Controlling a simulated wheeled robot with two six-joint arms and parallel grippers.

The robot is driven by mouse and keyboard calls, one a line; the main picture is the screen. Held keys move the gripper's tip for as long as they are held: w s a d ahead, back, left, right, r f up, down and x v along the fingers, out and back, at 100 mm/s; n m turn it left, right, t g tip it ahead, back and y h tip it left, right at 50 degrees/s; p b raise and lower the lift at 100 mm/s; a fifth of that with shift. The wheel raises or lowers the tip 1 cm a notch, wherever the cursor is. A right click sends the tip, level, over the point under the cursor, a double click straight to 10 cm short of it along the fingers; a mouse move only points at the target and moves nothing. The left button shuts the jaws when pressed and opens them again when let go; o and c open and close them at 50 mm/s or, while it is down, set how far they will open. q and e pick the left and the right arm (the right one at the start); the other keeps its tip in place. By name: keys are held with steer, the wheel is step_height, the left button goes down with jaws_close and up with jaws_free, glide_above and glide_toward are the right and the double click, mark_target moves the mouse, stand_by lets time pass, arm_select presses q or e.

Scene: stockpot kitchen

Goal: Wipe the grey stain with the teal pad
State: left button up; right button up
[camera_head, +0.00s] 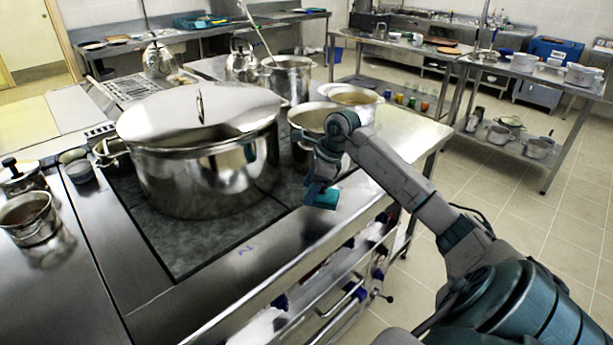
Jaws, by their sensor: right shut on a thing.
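My right gripper (318,185) reaches in from the right and points down over the front part of the steel counter (222,292). It is shut on the teal pad (322,199), which shows just below its fingers. The pad is at or close above the counter's surface, right of the large pot; I cannot tell whether it touches. My left gripper is not in view.
A large lidded stockpot (207,165) stands on a dark plate left of my gripper. Open pots (355,101) stand just behind my right forearm. A small pan (29,217) sits at the far left. The counter's front strip is mostly clear, with rails below its edge.

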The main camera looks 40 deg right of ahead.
steer(key=shift+d+r, duration=0.2)
steer(key=shift+r, duration=0.65)
steer(key=shift+a+r+p, duration=0.2)
steer(key=shift+r+p, duration=0.15)
steer(key=shift+r, duration=0.25)
steer(key=shift+f, duration=0.1)
